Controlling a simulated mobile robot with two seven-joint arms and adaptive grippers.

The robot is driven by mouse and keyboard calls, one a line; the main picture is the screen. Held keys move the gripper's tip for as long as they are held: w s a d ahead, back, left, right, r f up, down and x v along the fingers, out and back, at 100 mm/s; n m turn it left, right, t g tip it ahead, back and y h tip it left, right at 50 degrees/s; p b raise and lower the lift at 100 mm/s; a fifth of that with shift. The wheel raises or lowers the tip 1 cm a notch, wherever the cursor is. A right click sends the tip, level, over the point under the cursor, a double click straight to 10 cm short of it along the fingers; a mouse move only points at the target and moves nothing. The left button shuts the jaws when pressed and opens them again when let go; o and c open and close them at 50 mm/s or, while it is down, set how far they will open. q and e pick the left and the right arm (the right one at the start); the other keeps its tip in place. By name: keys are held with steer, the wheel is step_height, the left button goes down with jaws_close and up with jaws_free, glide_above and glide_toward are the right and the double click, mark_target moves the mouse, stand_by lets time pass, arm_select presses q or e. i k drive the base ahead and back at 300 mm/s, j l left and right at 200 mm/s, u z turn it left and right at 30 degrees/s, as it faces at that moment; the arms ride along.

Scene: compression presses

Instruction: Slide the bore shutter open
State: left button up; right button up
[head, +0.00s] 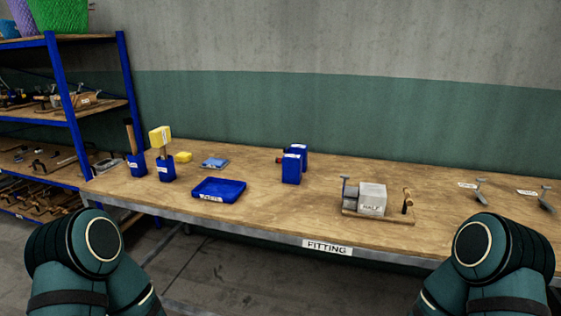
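A wooden base (399,219) lies near the front edge of the bench, right of the middle in the head view. It carries a pale grey block (373,199) with a white label, a small grey metal piece on a post (348,188) at its left, and a dark upright with a wooden handle (407,196) at its right. I cannot make out a bore or its shutter at this size. Neither gripper is in view; only my upper arm links show at the lower left and lower right, away from the fixture.
The bench (300,226) holds a flat blue tray (219,189), blue holders (165,170), blue boxes (292,166), a yellow block (183,157) and grey metal pieces (480,192) at right. Bare wood surrounds the fixture. A blue shelf rack (62,90) stands at left.

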mark_target(345, 176)
steer(key=i+z, duration=0.15)
steer(key=z, duration=0.35)
steer(key=i+z, duration=0.1)
steer(key=z, duration=0.4)
steer(key=i+j+z, duration=0.1)
steer(key=z, duration=0.4)
